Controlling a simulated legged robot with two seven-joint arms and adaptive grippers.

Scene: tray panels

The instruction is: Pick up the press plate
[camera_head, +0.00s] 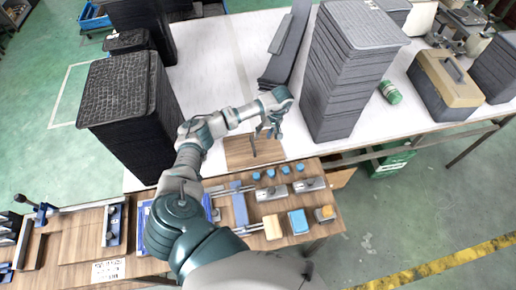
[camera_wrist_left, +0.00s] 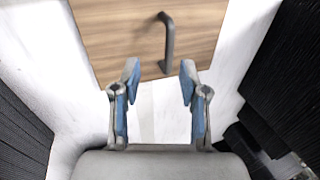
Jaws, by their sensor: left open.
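The press plate (camera_head: 238,157) is a wooden board with an upright dark bar handle (camera_head: 253,146). It lies on the white table between the two tall stacks of dark panels. In the left wrist view the plate (camera_wrist_left: 110,30) fills the top middle, and its dark handle (camera_wrist_left: 168,42) stands just beyond the fingertips. My left gripper (camera_head: 272,130) is above the plate's far right part. In the wrist view my left gripper (camera_wrist_left: 160,82) is open and empty, its blue-padded fingers apart, with the handle not between them. My right gripper is not in view.
A tall panel stack (camera_head: 345,85) stands right of the plate, another (camera_head: 125,115) left. Loose dark panels (camera_head: 288,50) lean behind. A green cylinder (camera_head: 390,92) and a tan-lidded toolbox (camera_head: 445,80) are at right. A wooden bench (camera_head: 85,230) with small blocks is in front.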

